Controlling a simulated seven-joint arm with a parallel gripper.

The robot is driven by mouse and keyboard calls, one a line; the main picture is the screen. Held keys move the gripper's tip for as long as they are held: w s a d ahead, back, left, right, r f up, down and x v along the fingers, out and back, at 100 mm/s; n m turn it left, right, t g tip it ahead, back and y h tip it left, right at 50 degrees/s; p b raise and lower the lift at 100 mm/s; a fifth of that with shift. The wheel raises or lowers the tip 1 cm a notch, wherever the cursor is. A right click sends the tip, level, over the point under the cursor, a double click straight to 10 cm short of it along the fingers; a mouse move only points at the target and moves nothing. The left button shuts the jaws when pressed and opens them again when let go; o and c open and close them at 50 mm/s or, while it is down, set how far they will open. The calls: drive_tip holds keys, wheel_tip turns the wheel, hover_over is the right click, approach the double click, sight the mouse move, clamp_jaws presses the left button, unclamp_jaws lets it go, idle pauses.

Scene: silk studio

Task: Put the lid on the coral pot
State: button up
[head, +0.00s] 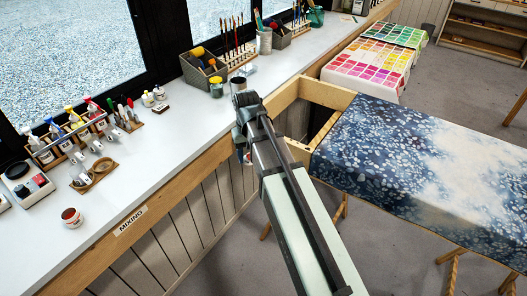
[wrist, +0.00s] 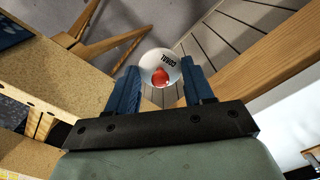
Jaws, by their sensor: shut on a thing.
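My gripper (wrist: 158,88) has its blue fingers shut on a white round lid (wrist: 151,60). The lid is marked CORAL and has a red spot. In the head view the gripper end is mostly hidden behind my arm, beyond the counter's front edge, with the floor below it. A small open pot with red contents (head: 71,217) stands upright near the counter's front edge at the lower left, well left of the gripper. It appears to be the coral pot, but I cannot read its label. The pot does not show in the wrist view.
The white counter (head: 160,150) is clear between the pot and a yellow-topped jar (head: 216,88). A rack of bottles (head: 75,135) and a wooden holder (head: 94,177) stand behind the pot. A wooden frame with blue patterned cloth (head: 400,165) is to the right.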

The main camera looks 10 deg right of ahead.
drive_tip(key=s+a+r+n, duration=0.1)
drive_tip(key=s+a+n, duration=0.15)
drive_tip(key=a, duration=1.05)
drive_tip(key=s+a+r+n, duration=0.1)
drive_tip(key=s+a+n, duration=0.15)
drive_tip(key=a, duration=1.05)
wheel_tip(320, 180, up, 6)
drive_tip(key=n, duration=0.5)
hover_over(71, 217)
drive_tip(key=s+d, duration=0.2)
drive_tip(key=shift+w+a+f, duration=0.1)
drive_tip(key=shift+w+f, duration=0.05)
drive_tip(key=shift+f, duration=0.6)
drive_tip(key=shift+w+a+f, duration=0.1)
drive_tip(key=shift+f, duration=0.6)
drive_tip(key=shift+f, duration=0.65)
drive_tip(key=o, duration=1.1)
drive_tip(key=shift+r, duration=0.1)
